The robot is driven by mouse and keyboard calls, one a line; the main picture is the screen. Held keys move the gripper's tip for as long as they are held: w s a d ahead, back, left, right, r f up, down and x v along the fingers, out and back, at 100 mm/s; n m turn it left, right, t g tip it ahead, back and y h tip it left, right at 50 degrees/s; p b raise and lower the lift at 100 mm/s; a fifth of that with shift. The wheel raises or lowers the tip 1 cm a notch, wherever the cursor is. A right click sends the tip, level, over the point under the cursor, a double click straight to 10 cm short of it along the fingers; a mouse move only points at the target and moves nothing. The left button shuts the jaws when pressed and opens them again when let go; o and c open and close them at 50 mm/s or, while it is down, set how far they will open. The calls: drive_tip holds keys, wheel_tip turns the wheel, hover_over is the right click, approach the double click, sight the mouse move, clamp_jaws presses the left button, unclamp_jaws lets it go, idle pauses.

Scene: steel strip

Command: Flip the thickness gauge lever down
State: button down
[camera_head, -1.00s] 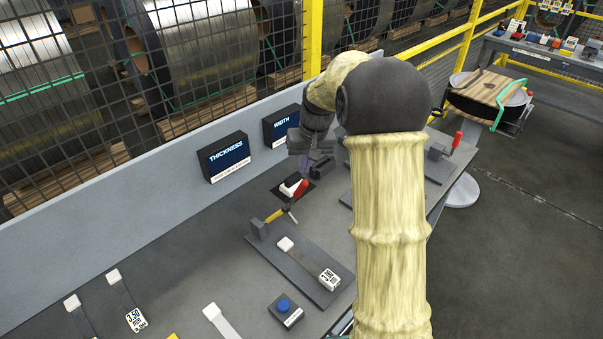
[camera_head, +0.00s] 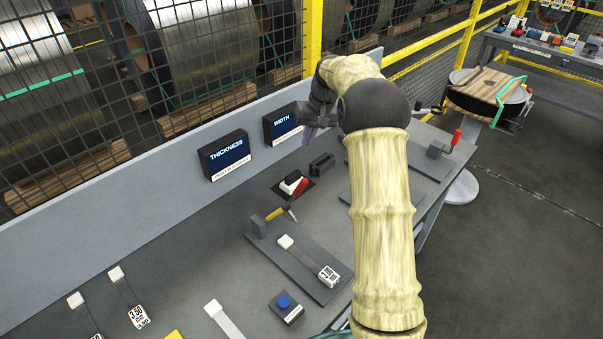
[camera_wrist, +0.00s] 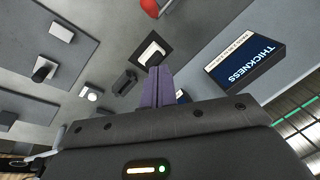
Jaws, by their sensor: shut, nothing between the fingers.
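The thickness gauge (camera_head: 300,264) is a grey plate on the bench with a small block and a yellow piece at its far left end. Its lever (camera_head: 302,186) has a red handle that stands up and leans to the right. The red handle tip (camera_wrist: 150,7) shows at the top of the wrist view. A strip (camera_head: 305,257) with a white end and a tag lies on the plate. My gripper (camera_head: 311,135) has purple fingers, also seen in the wrist view (camera_wrist: 158,88). It is shut and empty, beyond the lever near the width display and apart from the handle.
The thickness display (camera_head: 223,156) and width display (camera_head: 281,124) stand at the bench's back. A black and white piece (camera_head: 290,184) and a dark grey block (camera_head: 321,164) stand near the lever. A blue button (camera_head: 284,302) is in front. Another red-handled lever (camera_head: 456,139) stands right.

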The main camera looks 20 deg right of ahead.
wheel_tip(320, 180, down, 11)
drive_tip(key=s+a+p, duration=0.2)
drive_tip(key=p, duration=0.2)
drive_tip(key=shift+s+a+p, duration=0.25)
drive_tip(key=shift+a+p, duration=0.1)
idle(0.4)
drive_tip(key=shift+s+d+f+b, duration=0.1)
drive_tip(key=shift+s+d+b, duration=0.15)
drive_tip(key=shift+b, duration=0.45)
